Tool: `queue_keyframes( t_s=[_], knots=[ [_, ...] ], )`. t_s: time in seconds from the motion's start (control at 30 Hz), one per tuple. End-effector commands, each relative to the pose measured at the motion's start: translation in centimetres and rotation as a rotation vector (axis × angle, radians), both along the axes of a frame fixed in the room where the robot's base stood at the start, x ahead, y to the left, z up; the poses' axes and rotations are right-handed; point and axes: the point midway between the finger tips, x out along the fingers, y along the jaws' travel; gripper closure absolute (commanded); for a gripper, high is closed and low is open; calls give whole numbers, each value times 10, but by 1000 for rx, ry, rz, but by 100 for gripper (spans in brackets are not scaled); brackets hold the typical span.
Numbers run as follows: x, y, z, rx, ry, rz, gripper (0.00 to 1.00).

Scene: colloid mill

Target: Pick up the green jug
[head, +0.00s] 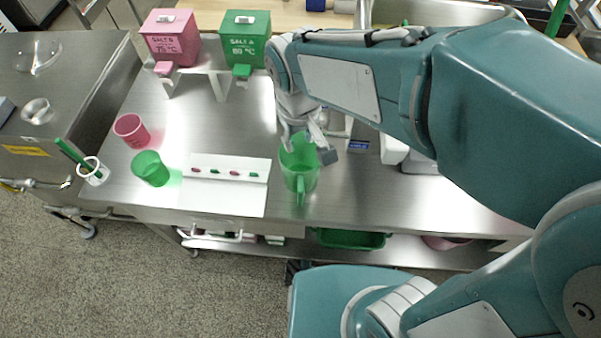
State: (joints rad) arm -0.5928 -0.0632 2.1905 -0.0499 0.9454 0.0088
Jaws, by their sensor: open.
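The green jug (300,172) is translucent and stands upright on the steel table, right of the white sheet. Its handle faces the front edge of the table. My gripper (312,150) is open at the jug's far rim, with one finger showing to the right of the rim. My arm comes in from the right. The exact place of the other finger against the jug wall is hard to tell.
A green cup (150,169) and a pink cup (131,130) stand left. A white sheet (225,196) bears small pink and green pieces. Pink (171,37) and green (246,39) salt boxes stand behind. A white holder (93,172) with a green stick is at the left edge.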

Motion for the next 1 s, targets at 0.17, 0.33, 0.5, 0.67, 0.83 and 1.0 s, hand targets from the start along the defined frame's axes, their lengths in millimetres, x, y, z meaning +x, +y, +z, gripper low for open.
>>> queue_keyframes(
  t_s=[0.17, 0.33, 0.5, 0.67, 0.83, 1.0],
  knots=[
    [-5, 33, -21, -42, 46, 88, 56],
    [-5, 37, -34, -49, 54, 102, 56],
    [-4, 35, -62, -50, 56, 101, 56],
    [-3, 35, -78, -48, 52, 100, 56],
    [1, 35, -95, -49, 54, 99, 56],
    [6, 34, -121, -49, 54, 99, 56]
  ],
)
